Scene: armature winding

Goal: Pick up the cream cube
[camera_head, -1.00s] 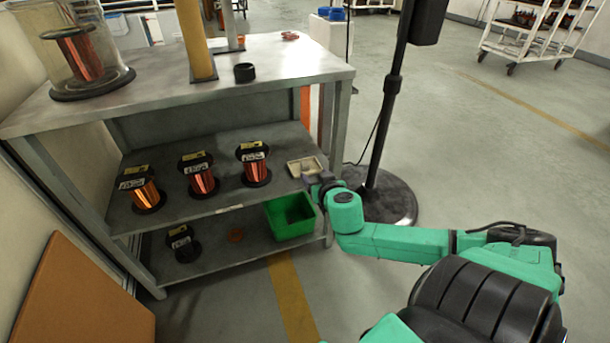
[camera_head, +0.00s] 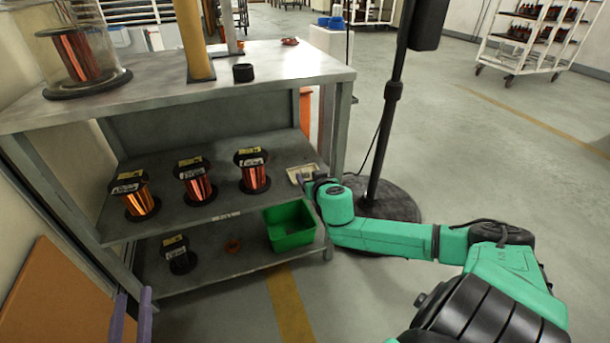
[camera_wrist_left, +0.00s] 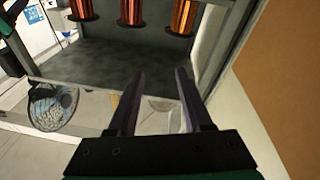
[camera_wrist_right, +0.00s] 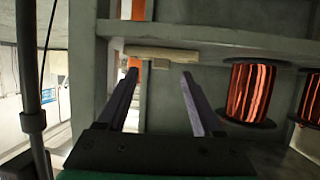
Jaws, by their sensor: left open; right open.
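I cannot make out a separate cream cube in any view. A small cream tray (camera_head: 296,176) lies at the right end of the middle shelf; its edge shows as a cream bar (camera_wrist_right: 160,53) in the right wrist view. My right gripper (camera_head: 316,184) is at the tray's front right edge in the head view. In the right wrist view its open, empty fingers (camera_wrist_right: 160,72) point towards the tray. My left gripper (camera_head: 133,293) is low at the left, in front of the rack. Its fingers (camera_wrist_left: 160,73) are open and empty in the left wrist view.
Copper spools (camera_head: 194,181) stand on the middle shelf (camera_head: 225,205). A green bin (camera_head: 290,226) and a dark spool (camera_head: 179,255) are on the lower shelf. A rack post and a black stand (camera_head: 385,130) are close to the right arm.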

